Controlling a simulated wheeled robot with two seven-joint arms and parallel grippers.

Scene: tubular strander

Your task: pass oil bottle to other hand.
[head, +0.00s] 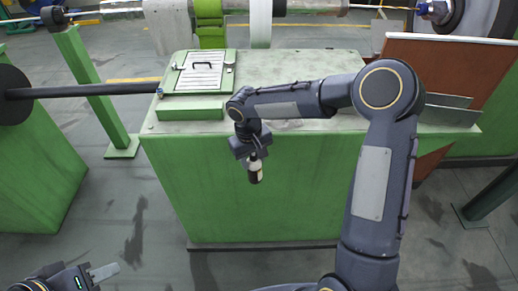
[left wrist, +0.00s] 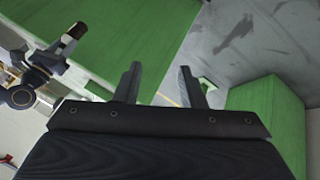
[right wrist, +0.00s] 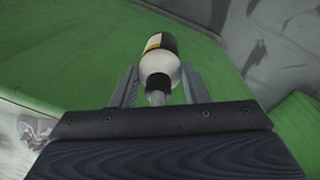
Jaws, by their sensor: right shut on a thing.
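The oil bottle (head: 255,168) is small and dark with a white band, and hangs upright below my right gripper (head: 251,153) in front of the green cabinet. In the right wrist view the bottle (right wrist: 160,62) shows a white body, a dark label and a dark neck, with the fingers of my right gripper (right wrist: 158,88) shut on it near the neck. My left gripper (head: 103,272) is low at the left of the head view, well apart from the bottle. In the left wrist view my left gripper (left wrist: 160,85) is open and empty, and the bottle (left wrist: 74,33) shows at the upper left.
The green cabinet (head: 260,200) stands in front of me, with a hatch panel (head: 203,71) on its top. A dark bar (head: 85,91) reaches in from the left to the cabinet. The grey floor (head: 135,200) between the left gripper and the cabinet is clear.

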